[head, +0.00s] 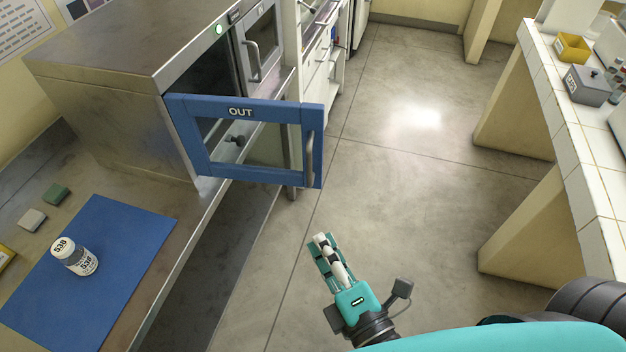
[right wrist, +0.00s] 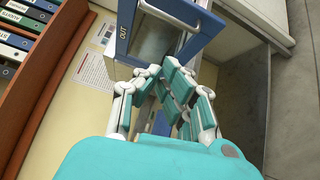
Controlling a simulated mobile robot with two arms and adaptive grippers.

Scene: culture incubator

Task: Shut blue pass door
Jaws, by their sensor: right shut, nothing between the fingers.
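The blue pass door (head: 240,110), marked OUT, stands open in the head view. It is swung out from the steel pass box (head: 120,75) over the counter's front edge and has a grey vertical handle (head: 310,155) at its free edge. The door's blue frame (right wrist: 205,25) also shows at the top of the right wrist view. My right gripper (head: 322,243) is shut and empty over the floor, below and slightly right of the door in the picture, apart from it. Its fingers (right wrist: 170,78) also show in the right wrist view. My left gripper is not in view.
On the steel counter are a blue mat (head: 125,235) with a labelled bottle (head: 75,257) and two small blocks, one green (head: 56,195) and one grey (head: 32,220). A white tiled bench (head: 575,150) stands at the right. The floor between (head: 400,180) is clear.

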